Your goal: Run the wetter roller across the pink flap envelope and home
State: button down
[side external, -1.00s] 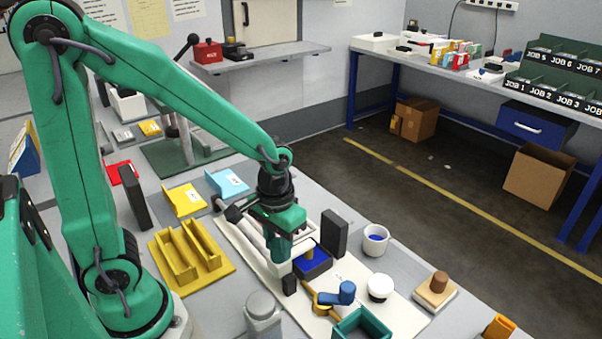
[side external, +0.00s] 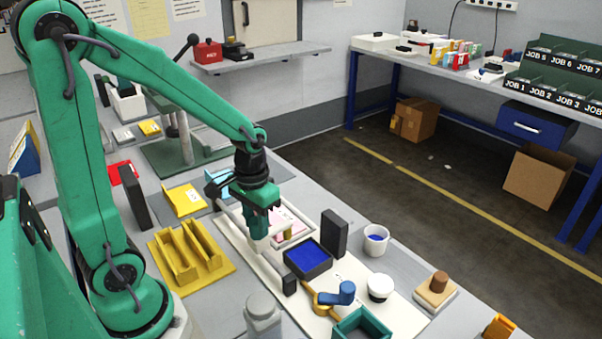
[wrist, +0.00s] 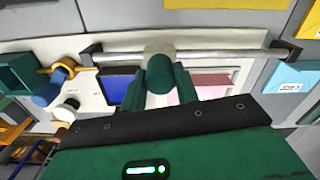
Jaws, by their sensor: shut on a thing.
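My gripper (side external: 258,236) is shut on the pale carriage (side external: 261,246) of the wetter roller, low over the long white base. In the wrist view, the carriage (wrist: 158,48) sits on a grey rail (wrist: 225,55) between my green fingers. The yellowish roller (side external: 287,235) shows under the carriage's arm, at the near end of the pink flap envelope (side external: 281,217). I cannot tell whether it touches the paper. The envelope is partly hidden by my gripper and the carriage; pink also shows in the wrist view (wrist: 210,92). The blue pad (side external: 307,256) in its dark tray is uncovered.
A black upright block (side external: 334,233) stands beside the pad. A blue-knobbed orange lever (side external: 343,293), a white knob (side external: 380,288) and a teal open box (side external: 362,324) are at the base's near end. A yellow rack (side external: 191,254) stands to the left.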

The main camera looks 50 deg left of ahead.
jog(key=a, duration=1.9)
jog(key=shift+a, duration=0.15)
jog(key=c, duration=1.1)
grip_release()
jog(key=shift+o, duration=0.2)
jog(key=shift+r, duration=0.1)
notch_tip(320, 180, up, 8)
jog(key=shift+f, duration=0.2)
